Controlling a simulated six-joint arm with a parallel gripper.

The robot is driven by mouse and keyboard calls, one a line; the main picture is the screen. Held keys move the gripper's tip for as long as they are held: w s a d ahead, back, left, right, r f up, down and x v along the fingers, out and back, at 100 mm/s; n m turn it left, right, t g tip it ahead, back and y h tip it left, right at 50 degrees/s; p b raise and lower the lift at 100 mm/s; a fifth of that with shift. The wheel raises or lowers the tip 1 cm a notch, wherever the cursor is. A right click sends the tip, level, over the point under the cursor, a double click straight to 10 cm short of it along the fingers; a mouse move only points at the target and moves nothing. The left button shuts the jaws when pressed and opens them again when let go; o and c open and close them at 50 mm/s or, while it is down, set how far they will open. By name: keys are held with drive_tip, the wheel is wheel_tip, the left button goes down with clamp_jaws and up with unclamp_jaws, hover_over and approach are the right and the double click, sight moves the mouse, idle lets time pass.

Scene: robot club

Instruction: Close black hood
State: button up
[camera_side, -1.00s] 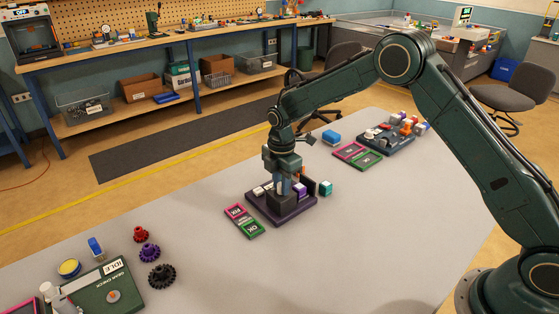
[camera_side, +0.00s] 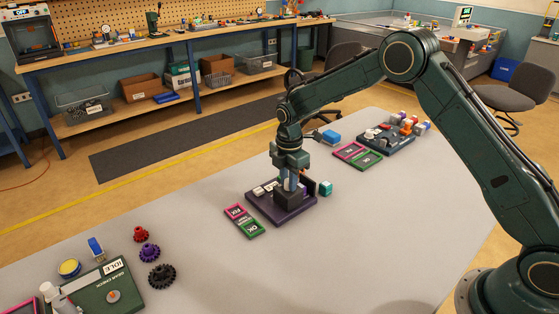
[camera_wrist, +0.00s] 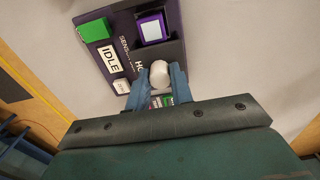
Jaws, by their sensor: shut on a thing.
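The purple-black station board (camera_side: 268,212) lies on the grey table. The black hood (camera_side: 288,202) sits on the board, low and dark, below my gripper (camera_side: 289,184). In the wrist view the two blue fingers of my gripper (camera_wrist: 159,76) are shut on a whitish rounded knob (camera_wrist: 159,72), one on each side. Dark hood surface (camera_wrist: 174,51) shows beside the knob. A purple-framed block with a pale top (camera_wrist: 153,28) stands on the board close to the hood. The board carries an IDLE label (camera_wrist: 109,59). My gripper hides part of the hood in the side view.
A teal-green block (camera_side: 326,188) stands at the board's right edge. Pink and green cards (camera_side: 245,221) lie in front of the board. A second station (camera_side: 386,140) stands farther back, and gears (camera_side: 149,253) lie front left. The table's front right is clear.

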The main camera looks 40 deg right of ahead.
drive_tip(key=shift+d, duration=2.05)
drive_tip(key=o, duration=0.5)
drive_tip(key=shift+r, duration=0.1)
wheel_tip(320, 180, up, 6)
drive_tip(key=shift+f, duration=0.1)
idle(0.4)
